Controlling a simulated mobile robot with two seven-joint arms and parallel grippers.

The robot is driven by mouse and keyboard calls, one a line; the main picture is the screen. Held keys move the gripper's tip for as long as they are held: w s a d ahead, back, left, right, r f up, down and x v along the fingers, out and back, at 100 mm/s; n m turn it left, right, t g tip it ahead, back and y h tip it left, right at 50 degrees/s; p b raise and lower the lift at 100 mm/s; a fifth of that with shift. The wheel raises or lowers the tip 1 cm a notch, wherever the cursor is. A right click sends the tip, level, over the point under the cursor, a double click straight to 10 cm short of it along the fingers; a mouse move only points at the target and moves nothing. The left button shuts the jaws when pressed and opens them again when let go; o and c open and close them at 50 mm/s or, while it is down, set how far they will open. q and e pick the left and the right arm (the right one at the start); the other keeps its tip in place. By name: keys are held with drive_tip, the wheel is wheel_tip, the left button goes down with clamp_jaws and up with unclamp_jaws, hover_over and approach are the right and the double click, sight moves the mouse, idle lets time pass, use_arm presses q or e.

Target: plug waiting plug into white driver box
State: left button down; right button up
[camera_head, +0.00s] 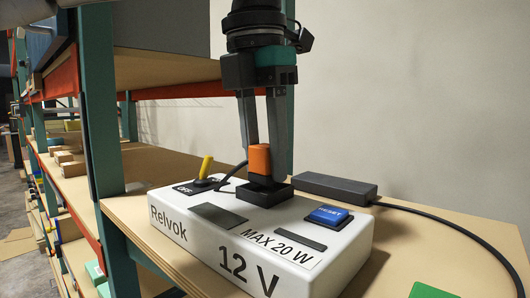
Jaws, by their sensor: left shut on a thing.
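The white driver box (205,246) stands on a wooden surface, marked "Relvok", "12 V" and "MAX 20 W". A square black socket block (265,194) sits on its top. My left gripper (266,170) comes down from above, its two fingers shut on an orange plug (259,157) with a dark lower end. The plug is upright, directly over the socket block, and its lower end meets the block in the picture. I cannot tell how deep it sits, as the contact is dark. A thin black cable runs left from the plug. My right gripper is not in view.
The box top also carries a yellow toggle switch (205,168) by "OFF" and a blue "RESET" button (328,215). A black power brick (336,186) with a thick cable lies behind. A green object (434,291) is at front right. Teal shelf posts (98,110) stand left.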

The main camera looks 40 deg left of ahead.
sight(266, 145)
use_arm(q)
drive_tip(key=shift+f, duration=0.5)
idle(1.1)
drive_tip(key=shift+s+f+b, duration=0.3)
drive_tip(key=shift+f+b, duration=0.25)
drive_tip(key=shift+f, duration=0.25)
idle(0.6)
drive_tip(key=c, duration=0.7)
unclamp_jaws()
drive_tip(key=shift+o, duration=0.3)
drive_tip(key=shift+w+r+p, duration=0.2)
drive_tip(key=shift+r+p, duration=0.55)
drive_tip(key=shift+p, duration=0.1)
drive_tip(key=shift+o, duration=1)
drive_tip(key=shift+r, duration=0.3)
drive_tip(key=shift+a+r+p, duration=0.1)
drive_tip(key=shift+r+p, duration=0.25)
drive_tip(key=shift+r, duration=0.45)
drive_tip(key=shift+w+r, duration=0.1)
drive_tip(key=shift+r, duration=1.3)
